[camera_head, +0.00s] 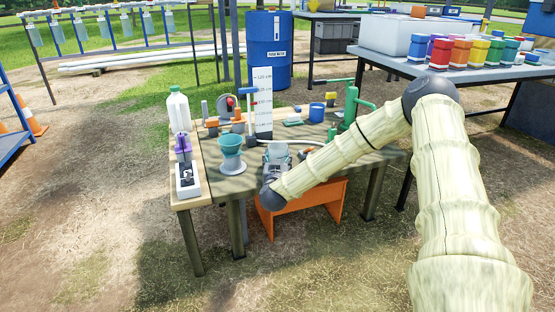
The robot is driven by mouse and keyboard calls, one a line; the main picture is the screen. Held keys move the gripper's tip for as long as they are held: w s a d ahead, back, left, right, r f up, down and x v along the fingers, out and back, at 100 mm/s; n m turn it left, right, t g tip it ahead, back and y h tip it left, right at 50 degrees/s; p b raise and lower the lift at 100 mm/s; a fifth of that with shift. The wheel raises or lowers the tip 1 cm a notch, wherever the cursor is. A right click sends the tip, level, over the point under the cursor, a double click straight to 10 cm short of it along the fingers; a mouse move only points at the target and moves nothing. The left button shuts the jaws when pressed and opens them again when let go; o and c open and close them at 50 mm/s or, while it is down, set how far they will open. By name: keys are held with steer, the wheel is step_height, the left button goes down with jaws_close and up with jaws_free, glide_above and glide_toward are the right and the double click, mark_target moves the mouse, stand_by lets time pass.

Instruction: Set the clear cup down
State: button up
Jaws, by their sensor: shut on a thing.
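My arm reaches in from the right, and its dark wrist joint is low at the table's front edge. My gripper (276,168) points away from me over the front of the work table (241,184). It is shut on the clear cup (277,151), a small pale, see-through shape at its tip. My wrist and gripper hide part of the cup, and I cannot tell whether its base touches the tabletop. A teal funnel-like cup on a grey stand (231,152) stands just left of my gripper.
A white plastic bottle (179,112) and a purple-and-white device (186,172) stand on the left side board. A white scale board (263,104), blue mug (317,113) and green hand pump (352,103) stand farther back. An orange stand (325,197) is below the front edge.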

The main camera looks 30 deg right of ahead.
steer(key=o, duration=1.1)
steer(key=shift+c, duration=0.2)
